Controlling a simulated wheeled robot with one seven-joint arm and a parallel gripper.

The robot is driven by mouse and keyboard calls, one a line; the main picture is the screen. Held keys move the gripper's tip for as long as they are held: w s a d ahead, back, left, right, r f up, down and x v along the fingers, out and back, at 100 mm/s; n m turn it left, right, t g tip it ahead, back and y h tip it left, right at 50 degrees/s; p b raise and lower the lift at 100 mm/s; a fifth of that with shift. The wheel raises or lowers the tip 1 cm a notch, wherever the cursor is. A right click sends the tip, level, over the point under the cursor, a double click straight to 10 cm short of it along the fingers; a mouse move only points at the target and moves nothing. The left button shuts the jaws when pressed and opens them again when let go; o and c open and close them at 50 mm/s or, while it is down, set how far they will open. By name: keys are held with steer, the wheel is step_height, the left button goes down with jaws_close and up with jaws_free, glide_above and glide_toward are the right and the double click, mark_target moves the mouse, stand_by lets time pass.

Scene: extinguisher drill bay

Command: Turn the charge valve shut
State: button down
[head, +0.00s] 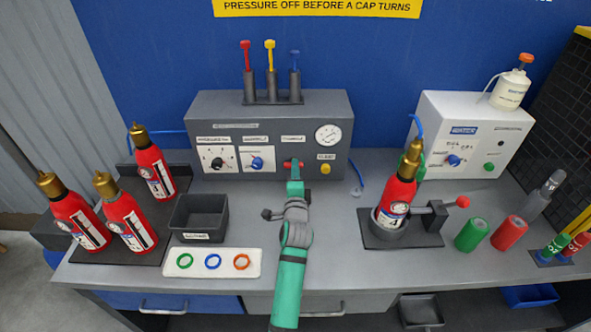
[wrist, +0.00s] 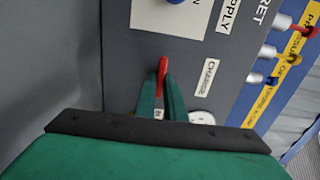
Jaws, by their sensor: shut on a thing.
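The charge valve's red handle (head: 289,163) is on the front of the grey panel, below a white label, left of a yellow button. In the wrist view the red handle (wrist: 163,66) shows beside the CHARGE label (wrist: 208,77). My gripper (head: 294,172) reaches up to the panel from the front. In the wrist view its green fingers (wrist: 162,92) are closed on the red handle, one on each side. The fingers hide part of the handle and its mount. I cannot tell how far the valve is turned.
The panel (head: 190,127) also carries two knobs and a round gauge (head: 328,135). A red extinguisher (head: 397,192) stands in a clamp holder to the right. A dark bin (head: 200,216) and a white tray (head: 212,274) with coloured rings lie left of my arm.

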steer(key=shift+d, duration=0.1)
stand_by(0.5)
steer(key=c, duration=1.8)
jaws_free()
steer(key=shift+c, duration=0.2)
steer(key=s, duration=1)
steer(key=shift+s, duration=0.4)
steer(key=shift+d, duration=0.15)
